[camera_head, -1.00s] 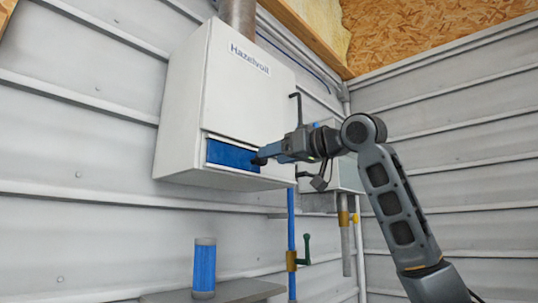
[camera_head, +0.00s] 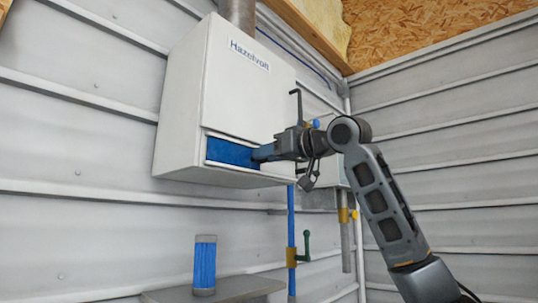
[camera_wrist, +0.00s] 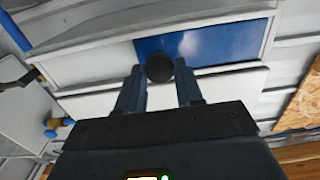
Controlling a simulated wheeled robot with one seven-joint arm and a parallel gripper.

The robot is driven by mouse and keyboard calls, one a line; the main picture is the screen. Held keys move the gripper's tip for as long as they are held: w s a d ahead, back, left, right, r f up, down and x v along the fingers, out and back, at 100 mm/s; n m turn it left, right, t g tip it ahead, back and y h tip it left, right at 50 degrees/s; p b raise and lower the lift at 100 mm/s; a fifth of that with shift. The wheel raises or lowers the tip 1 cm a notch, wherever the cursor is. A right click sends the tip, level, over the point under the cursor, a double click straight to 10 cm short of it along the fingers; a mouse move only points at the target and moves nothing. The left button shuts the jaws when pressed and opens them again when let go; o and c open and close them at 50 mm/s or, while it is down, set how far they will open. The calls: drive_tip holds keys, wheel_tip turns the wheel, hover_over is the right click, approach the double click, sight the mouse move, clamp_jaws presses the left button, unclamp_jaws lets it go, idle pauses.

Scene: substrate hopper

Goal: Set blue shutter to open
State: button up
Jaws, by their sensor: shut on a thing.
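The blue shutter (camera_head: 229,152) is a flat blue panel in a framed opening low on the front of the white Hazelvolt hopper box (camera_head: 245,95). It also shows in the wrist view (camera_wrist: 228,43), reaching away to the right from a dark round knob (camera_wrist: 159,68). My gripper (camera_head: 257,154) is at the right end of the shutter. In the wrist view its two fingers (camera_wrist: 159,80) stand on either side of the knob and hold it. The gripper hides the knob and the shutter's right end in the head view.
A bent black handle (camera_head: 298,105) sticks out at the box's right side. Below hang a blue pipe with a green-handled valve (camera_head: 305,246) and a grey pipe. A blue cylinder (camera_head: 204,265) stands on a grey shelf (camera_head: 245,288). Ribbed metal walls surround this.

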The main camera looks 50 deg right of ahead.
clamp_jaws()
drive_tip(key=d+p, duration=0.5)
drive_tip(key=d, duration=1)
drive_tip(key=shift+w+d, duration=0.2)
drive_tip(key=shift+w, duration=0.05)
drive_tip(key=o, duration=0.8)
unclamp_jaws()
drive_tip(key=shift+d, duration=0.1)
drive_tip(key=shift+s+d+b, duration=0.1)
drive_tip(key=shift+s+b, duration=1.05)
drive_tip(key=shift+s, duration=2.75)
